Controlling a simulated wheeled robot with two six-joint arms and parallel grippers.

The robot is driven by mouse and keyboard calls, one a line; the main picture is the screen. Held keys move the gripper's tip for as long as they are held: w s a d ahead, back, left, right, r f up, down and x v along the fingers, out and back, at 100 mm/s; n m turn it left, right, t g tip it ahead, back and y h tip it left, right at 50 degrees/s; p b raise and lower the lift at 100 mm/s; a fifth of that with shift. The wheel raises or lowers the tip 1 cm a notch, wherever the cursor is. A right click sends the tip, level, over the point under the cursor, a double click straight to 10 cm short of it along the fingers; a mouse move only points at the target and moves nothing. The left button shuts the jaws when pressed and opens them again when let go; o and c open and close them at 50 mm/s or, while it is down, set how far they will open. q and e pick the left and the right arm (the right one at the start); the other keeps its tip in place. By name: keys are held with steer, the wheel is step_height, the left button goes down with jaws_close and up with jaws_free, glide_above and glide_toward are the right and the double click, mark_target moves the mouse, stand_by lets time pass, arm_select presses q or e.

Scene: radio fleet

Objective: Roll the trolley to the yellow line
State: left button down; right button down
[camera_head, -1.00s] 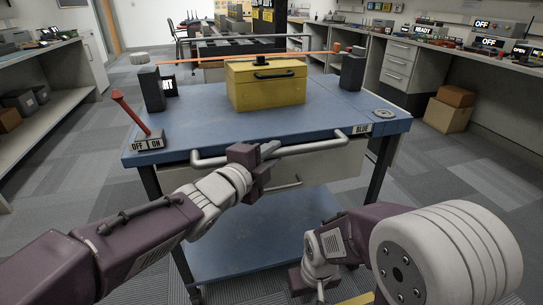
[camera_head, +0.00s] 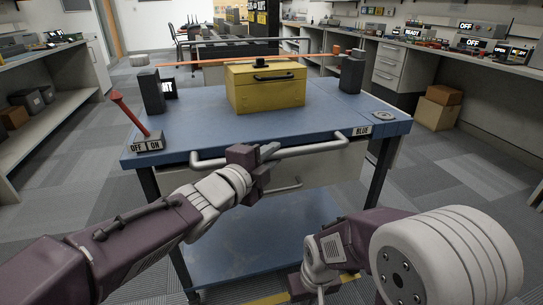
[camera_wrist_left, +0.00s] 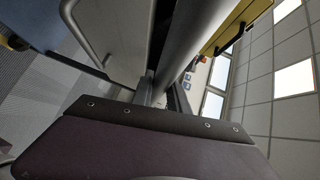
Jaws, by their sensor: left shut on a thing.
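The trolley has a blue top (camera_head: 200,122), a lower blue shelf (camera_head: 260,235) and a pale push handle (camera_head: 318,147) along its near side. My left gripper (camera_head: 267,153) is shut on the handle near its middle. In the left wrist view the handle bar (camera_wrist_left: 190,45) runs up from between the jaws. The yellow line (camera_head: 268,299) shows on the floor at the bottom, by the trolley's near end, partly hidden by my right arm. My right gripper (camera_head: 312,287) hangs low, clear of the handle; its fingers are hard to make out.
On the trolley stand a yellow box (camera_head: 265,92), dark posts with an orange bar (camera_head: 225,63) between them, and a switch block with a red lever (camera_head: 130,118). Benches line the left (camera_head: 45,50) and right (camera_head: 400,45). Cardboard boxes (camera_head: 438,112) stand at right.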

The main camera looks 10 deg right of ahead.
arm_select(q)
steer(key=shift+f, duration=0.1)
steer(key=c, duration=1.3)
jaws_free()
steer(key=p+v, duration=0.3)
steer(key=v, duration=0.6)
